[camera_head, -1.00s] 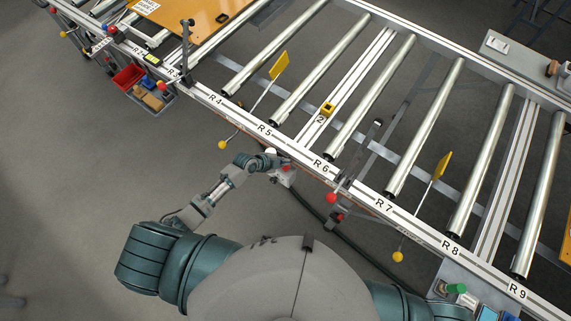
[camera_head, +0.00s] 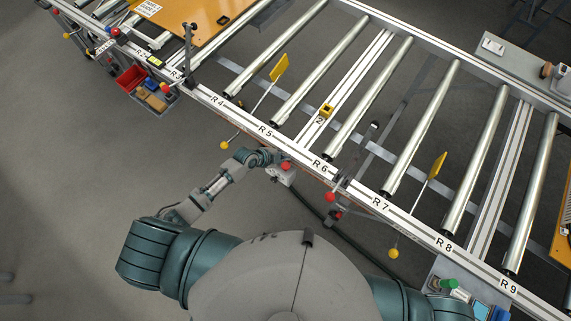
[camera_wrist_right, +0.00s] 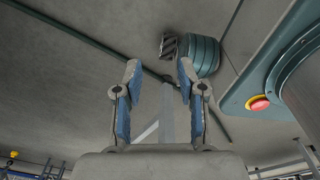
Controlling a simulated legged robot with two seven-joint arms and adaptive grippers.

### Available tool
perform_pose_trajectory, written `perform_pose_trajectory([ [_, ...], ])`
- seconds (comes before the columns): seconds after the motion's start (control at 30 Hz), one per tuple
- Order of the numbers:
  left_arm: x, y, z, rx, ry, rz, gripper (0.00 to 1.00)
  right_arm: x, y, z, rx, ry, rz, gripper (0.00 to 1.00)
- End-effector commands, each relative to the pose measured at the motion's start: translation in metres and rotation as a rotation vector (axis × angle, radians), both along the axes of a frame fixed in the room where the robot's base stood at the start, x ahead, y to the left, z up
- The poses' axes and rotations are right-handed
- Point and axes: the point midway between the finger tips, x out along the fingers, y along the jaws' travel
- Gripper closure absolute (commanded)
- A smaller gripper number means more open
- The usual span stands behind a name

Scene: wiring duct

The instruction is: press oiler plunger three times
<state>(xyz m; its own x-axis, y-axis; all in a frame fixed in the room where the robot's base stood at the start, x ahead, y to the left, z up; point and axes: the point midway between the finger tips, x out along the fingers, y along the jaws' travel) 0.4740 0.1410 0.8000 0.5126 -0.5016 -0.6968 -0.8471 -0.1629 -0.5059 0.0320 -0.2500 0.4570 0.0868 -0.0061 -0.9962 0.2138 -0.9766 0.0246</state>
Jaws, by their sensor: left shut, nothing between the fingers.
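The oiler (camera_head: 281,177) is a small pale box with a red plunger knob (camera_head: 286,166) on top. It is mounted on the near side of the conveyor rail, between the R5 and R6 labels. My left gripper (camera_head: 271,158) is shut and empty, just left of the red knob. The knob shows clear of it, though whether they touch is too small to tell. My right gripper (camera_wrist_right: 159,75) is open and empty in the right wrist view, with grey floor beyond its fingers. It is not visible in the head view.
The conveyor rail (camera_head: 255,128) with steel rollers runs diagonally across. Yellow flags on rods (camera_head: 279,67) and red and yellow ball knobs (camera_head: 330,196) stick out along it. A dark hose (camera_head: 335,232) hangs below the oiler. Bins (camera_head: 131,77) sit at upper left. The floor at left is clear.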

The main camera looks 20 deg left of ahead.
Motion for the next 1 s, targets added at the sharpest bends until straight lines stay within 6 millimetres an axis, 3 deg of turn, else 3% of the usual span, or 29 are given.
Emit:
perform_pose_trajectory([
  [0.37,0.000,-0.001,0.000,0.000,0.000,0.000,1.00,0.000,0.014,0.000,0.016,0.000,-0.004,0.60],
  [1.0,0.000,0.000,0.000,0.000,0.000,0.000,1.00,0.000,0.006,0.000,0.007,0.001,0.001,0.60],
])
